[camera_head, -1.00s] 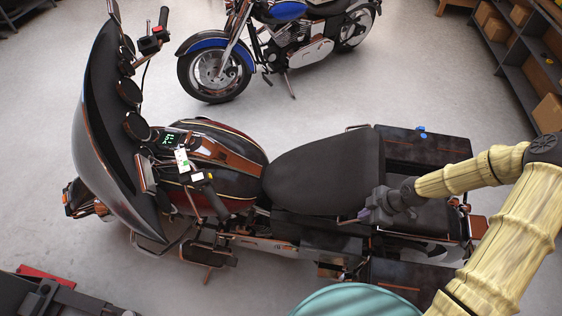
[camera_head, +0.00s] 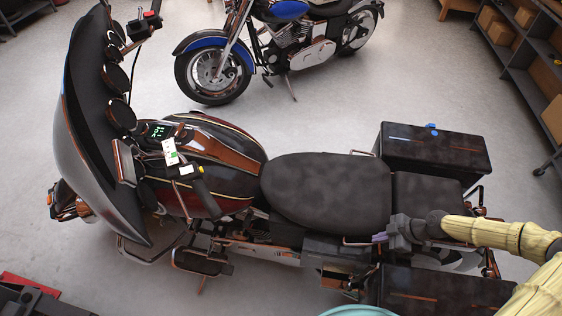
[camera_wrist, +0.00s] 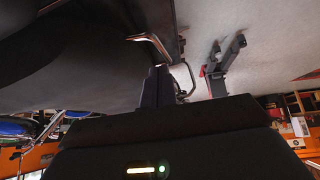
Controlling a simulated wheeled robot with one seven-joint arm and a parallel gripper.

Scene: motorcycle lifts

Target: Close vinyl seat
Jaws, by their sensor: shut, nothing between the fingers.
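The black vinyl seat (camera_head: 328,192) lies on the nearer motorcycle, between the tank and the rear boxes. In the head view it now looks flat and seated along the bike's frame. My gripper (camera_head: 380,238) is at the seat's rear near-side corner, by a small metal rail. Its fingers are shut with nothing between them. In the wrist view the dark seat side (camera_wrist: 90,65) fills the upper left. My gripper (camera_wrist: 158,85) points toward a metal rail (camera_wrist: 150,42) there. Whether the fingers touch the seat or rail cannot be told.
Black side boxes (camera_head: 435,150) flank the bike's rear, close to my arm. A windshield (camera_head: 90,120) stands at the front. A blue motorcycle (camera_head: 285,45) is behind, and shelves with boxes (camera_head: 520,60) are at the right. Grey floor lies between.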

